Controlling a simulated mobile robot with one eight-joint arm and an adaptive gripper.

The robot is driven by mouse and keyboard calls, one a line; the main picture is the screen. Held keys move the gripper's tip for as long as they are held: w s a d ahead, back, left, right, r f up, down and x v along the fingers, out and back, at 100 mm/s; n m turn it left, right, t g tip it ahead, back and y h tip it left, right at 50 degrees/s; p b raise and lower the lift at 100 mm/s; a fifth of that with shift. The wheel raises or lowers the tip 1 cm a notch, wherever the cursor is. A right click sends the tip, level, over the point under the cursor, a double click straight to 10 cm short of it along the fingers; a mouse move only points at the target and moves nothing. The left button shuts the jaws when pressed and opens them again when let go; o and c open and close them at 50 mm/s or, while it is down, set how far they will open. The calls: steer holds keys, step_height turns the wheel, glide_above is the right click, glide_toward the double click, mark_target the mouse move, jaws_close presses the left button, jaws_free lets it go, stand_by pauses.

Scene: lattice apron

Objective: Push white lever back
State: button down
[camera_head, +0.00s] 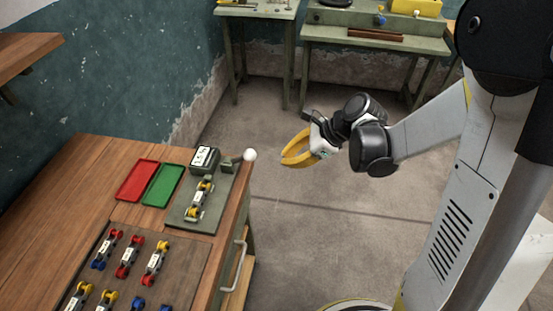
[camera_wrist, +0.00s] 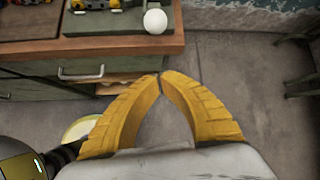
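The white lever shows as a round white knob (camera_head: 249,155) at the right end of a small green-grey device, at the bench's right edge. The knob also shows at the top of the wrist view (camera_wrist: 155,21). My gripper (camera_head: 284,160) hangs over the open floor to the right of the bench, apart from the knob. Its yellow fingers (camera_wrist: 160,76) meet at the tips in the wrist view, with nothing held between them. The lever's shaft is mostly hidden behind the knob.
The device's plate (camera_head: 208,217) carries a small yellow-wheeled car (camera_head: 200,198). Red (camera_head: 137,180) and green (camera_head: 163,184) trays lie left of it, and several cars stand on a board in front. A drawer handle (camera_head: 236,266) juts from the bench side. The floor around my gripper is clear.

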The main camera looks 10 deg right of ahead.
mark_target(240, 158)
steer(key=b+x, duration=0.3)
steer(key=x, duration=0.6)
steer(key=a+r, duration=0.2)
steer(key=r, duration=0.1)
steer(key=shift+s+r, duration=0.1)
steer(key=shift+r, duration=0.15)
steer(key=shift+r, duration=0.1)
steer(key=shift+a+r+h+p, duration=0.1)
steer(key=shift+r+h+p, duration=0.25)
steer(key=shift+p, duration=0.2)
